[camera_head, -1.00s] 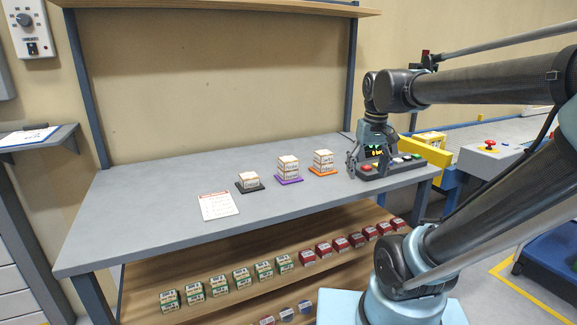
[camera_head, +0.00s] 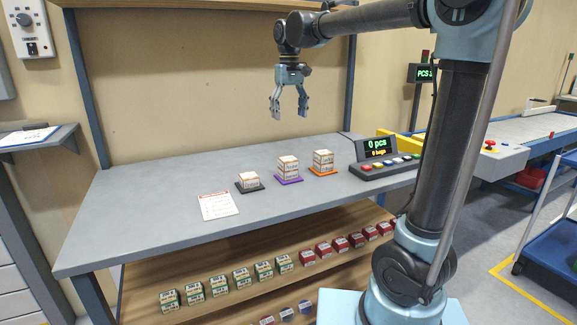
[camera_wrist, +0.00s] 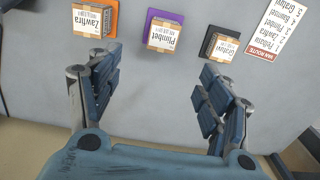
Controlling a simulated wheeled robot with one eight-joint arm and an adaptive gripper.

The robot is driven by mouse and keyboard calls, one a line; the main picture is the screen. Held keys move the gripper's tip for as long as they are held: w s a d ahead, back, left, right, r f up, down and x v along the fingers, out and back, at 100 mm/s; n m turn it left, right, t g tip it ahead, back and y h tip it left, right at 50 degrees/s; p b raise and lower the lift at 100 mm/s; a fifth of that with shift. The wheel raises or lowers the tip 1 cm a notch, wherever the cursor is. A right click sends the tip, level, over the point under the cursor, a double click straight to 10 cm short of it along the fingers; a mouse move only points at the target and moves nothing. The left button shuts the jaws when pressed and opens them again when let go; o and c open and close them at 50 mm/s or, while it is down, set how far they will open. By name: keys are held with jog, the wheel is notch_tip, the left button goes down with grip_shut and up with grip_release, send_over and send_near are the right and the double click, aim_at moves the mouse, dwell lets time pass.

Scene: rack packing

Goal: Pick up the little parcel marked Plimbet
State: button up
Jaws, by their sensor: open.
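The little parcel marked Plimbet (camera_wrist: 166,34) is a white box with brown edges on a purple mat (camera_wrist: 150,17) in the wrist view. In the head view, the Plimbet parcel (camera_head: 288,162) tops a small stack on the middle, purple mat (camera_head: 289,181). My gripper (camera_head: 288,116) is open and empty, high above the table behind the stacks. In the wrist view, my gripper's spread fingers (camera_wrist: 148,85) show nothing between them, with the Plimbet parcel beyond, roughly between the fingertips.
A Zawfra parcel (camera_wrist: 92,20) sits on an orange mat, and a Gratuv parcel (camera_wrist: 220,47) on a black mat. A route sheet (camera_head: 218,206) lies left of the stacks. A button console (camera_head: 384,166) stands right. Green and red boxes line the shelf below.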

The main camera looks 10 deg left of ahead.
send_over(288, 158)
jog(key=f, duration=1.1)
jog(key=shift+w+f, duration=0.2)
jog(key=shift+s+f, duration=0.15)
jog(key=shift+f, duration=1.35)
jog(key=shift+s+f, duration=0.1)
jog(key=shift+f, duration=1.4)
jog(key=c, duration=1.2)
